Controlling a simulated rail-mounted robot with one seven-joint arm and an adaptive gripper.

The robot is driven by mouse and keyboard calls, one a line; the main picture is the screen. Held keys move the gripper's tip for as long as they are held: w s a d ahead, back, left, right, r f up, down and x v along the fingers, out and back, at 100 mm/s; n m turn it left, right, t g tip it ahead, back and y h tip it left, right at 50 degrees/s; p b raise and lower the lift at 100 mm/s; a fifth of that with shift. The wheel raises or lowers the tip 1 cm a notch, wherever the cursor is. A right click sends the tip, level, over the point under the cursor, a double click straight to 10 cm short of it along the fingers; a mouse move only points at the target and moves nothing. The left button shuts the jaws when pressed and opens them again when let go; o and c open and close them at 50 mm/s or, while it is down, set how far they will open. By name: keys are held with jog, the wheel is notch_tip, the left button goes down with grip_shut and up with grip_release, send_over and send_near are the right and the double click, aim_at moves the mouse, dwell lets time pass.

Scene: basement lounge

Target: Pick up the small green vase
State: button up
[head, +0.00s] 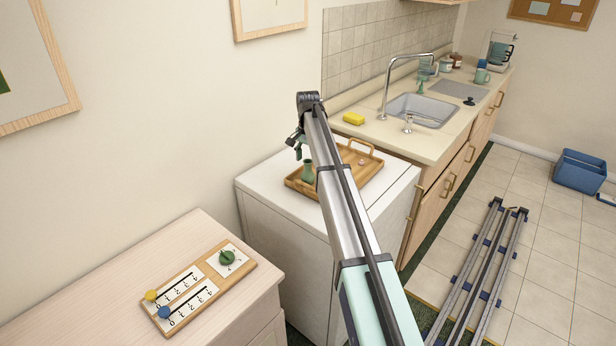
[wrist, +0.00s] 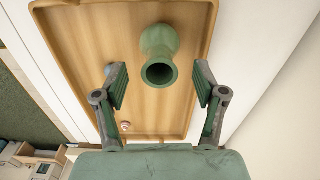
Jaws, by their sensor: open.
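The small green vase (head: 308,172) stands upright on a wooden tray (head: 365,179) on top of a white appliance. In the wrist view the vase (wrist: 160,52) shows its round open mouth, facing the camera. My gripper (head: 299,146) is above the vase in the head view, partly hidden by my arm. In the wrist view my gripper (wrist: 160,82) is open, with one finger on each side of the vase mouth's lower edge.
On the tray, a small pinkish item (wrist: 125,126) and a bluish item (wrist: 109,70) lie left of the vase in the wrist view. The tray has raised rims and a handle (head: 361,145). A counter with a yellow sponge (head: 354,118) and sink (head: 422,110) adjoins the white appliance (head: 290,213).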

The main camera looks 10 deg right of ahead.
aim_at(308, 170)
notch_tip(308, 170, down, 5)
jog(key=shift+r+p, duration=0.1)
jog(key=shift+p, duration=0.85)
jog(key=c, duration=1.3)
